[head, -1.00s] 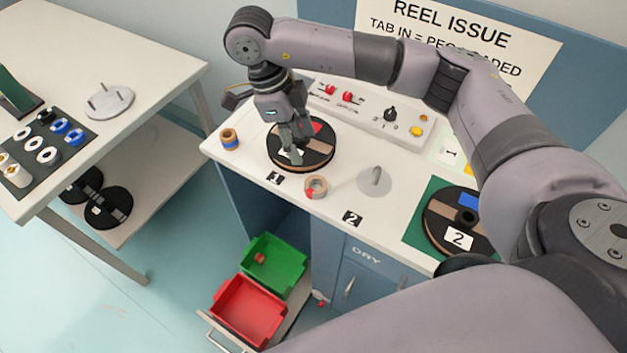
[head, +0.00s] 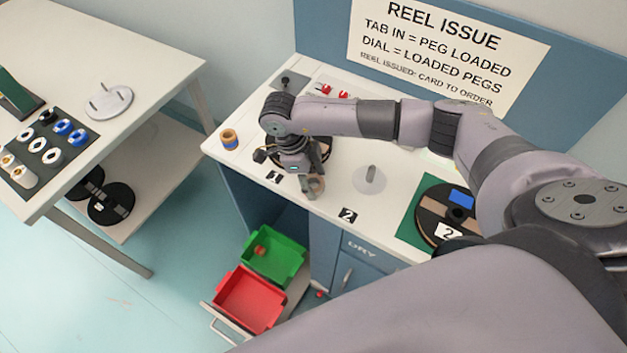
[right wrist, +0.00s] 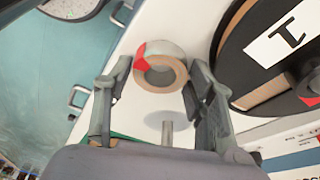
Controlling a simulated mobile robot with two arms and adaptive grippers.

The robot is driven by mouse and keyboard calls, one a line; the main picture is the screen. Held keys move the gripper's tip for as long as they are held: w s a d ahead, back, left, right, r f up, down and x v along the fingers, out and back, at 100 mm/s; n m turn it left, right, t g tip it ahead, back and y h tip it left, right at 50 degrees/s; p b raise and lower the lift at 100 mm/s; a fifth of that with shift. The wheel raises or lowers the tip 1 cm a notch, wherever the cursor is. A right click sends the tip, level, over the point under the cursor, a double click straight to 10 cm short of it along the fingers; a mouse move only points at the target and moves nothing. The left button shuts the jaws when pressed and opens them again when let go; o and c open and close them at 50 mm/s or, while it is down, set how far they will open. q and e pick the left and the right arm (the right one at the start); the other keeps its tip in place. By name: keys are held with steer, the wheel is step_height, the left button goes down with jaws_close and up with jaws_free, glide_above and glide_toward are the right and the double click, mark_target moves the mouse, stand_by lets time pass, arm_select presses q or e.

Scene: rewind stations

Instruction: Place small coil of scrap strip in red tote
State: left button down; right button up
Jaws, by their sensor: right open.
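The small coil (head: 317,186), a tan ring with a red patch, lies on the white counter near the front edge, between the 1 and 2 labels. My right gripper (head: 309,188) is over it, open and pointing down. In the right wrist view the coil (right wrist: 152,82) shows between the fingertips of the open gripper (right wrist: 161,70); I cannot tell whether they touch it. The red tote (head: 248,300) is empty and sits in the pulled-out drawer below the counter. My left gripper is out of view.
A green tote (head: 285,262) with a small reddish item stands behind the red one. A black reel (right wrist: 275,50) is close beside the coil. A peg on a grey disc (head: 369,180) stands to the right. A blue and tan roll (head: 229,139) is at the counter's left end.

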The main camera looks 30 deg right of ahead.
mark_target(312, 182)
steer(key=shift+c, duration=0.3)
steer(key=c, duration=0.4)
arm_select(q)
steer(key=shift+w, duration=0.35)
arm_select(e)
steer(key=c, duration=0.5)
